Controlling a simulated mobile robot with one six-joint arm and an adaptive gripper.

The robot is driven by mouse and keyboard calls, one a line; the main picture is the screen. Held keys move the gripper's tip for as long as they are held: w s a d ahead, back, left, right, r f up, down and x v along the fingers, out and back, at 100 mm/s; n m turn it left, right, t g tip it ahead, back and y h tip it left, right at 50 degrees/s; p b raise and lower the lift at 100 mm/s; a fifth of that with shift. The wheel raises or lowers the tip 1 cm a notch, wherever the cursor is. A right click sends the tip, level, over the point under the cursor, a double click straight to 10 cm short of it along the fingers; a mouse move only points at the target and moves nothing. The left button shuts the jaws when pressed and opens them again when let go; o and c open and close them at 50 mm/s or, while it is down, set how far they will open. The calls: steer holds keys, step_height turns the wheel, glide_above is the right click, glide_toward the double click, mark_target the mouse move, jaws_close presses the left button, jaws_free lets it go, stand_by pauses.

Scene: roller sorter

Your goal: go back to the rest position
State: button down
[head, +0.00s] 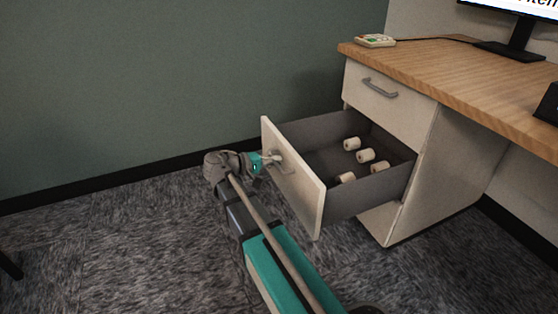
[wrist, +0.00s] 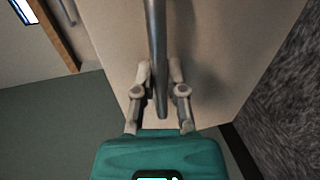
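My gripper (wrist: 160,75) is at the handle (wrist: 156,45) of the pulled-out drawer. In the wrist view its two fingers stand apart, one on each side of the grey bar, with a small gap showing at the right finger. Whether the left finger touches the bar I cannot tell. In the head view my gripper (head: 274,160) is at the drawer front (head: 292,185), at the end of my stretched arm. The fingertips are small there and partly cover the handle.
The open drawer (head: 330,205) sticks out from the desk's cabinet and holds several white rollers (head: 365,155). A closed drawer (head: 388,95) is above it. The wooden desktop (head: 450,65) carries a small device (head: 375,41) and a monitor (head: 515,40).

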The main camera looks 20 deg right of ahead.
steer(key=c, duration=0.7)
jaws_free()
steer(key=shift+w, duration=0.15)
steer(key=shift+s, duration=0.2)
